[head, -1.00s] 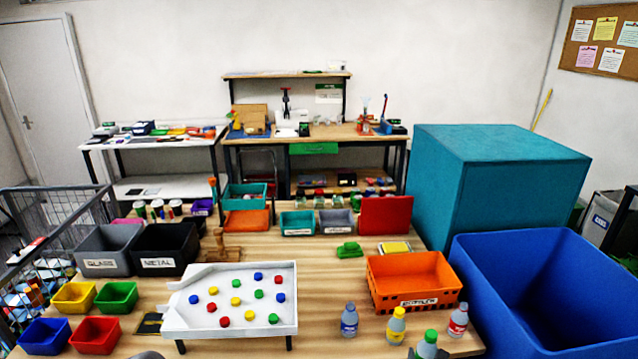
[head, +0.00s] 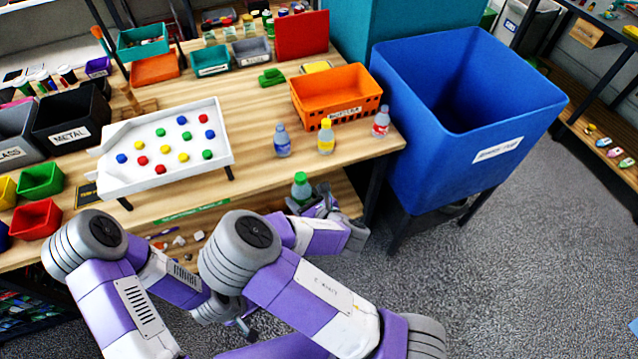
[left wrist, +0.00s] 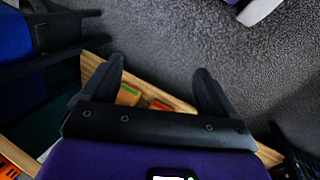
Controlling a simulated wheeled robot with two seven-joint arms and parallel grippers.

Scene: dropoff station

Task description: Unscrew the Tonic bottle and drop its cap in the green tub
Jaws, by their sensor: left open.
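A bottle with a green cap (head: 301,185) is upright in front of the table's front edge in the head view; its label cannot be read. My right gripper (head: 316,205) is around its body, partly hidden, and the cap is on it. The green tub (head: 40,181) stands at the table's left, behind a red tub. My left gripper (head: 247,331) is small and dark in the head view, below and left of the bottle. In the left wrist view its jaws (left wrist: 160,88) are open and empty, with the table edge and floor beyond.
A white tray (head: 108,186) holds coloured pegs. A large blue bin (head: 420,155) stands right of the table.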

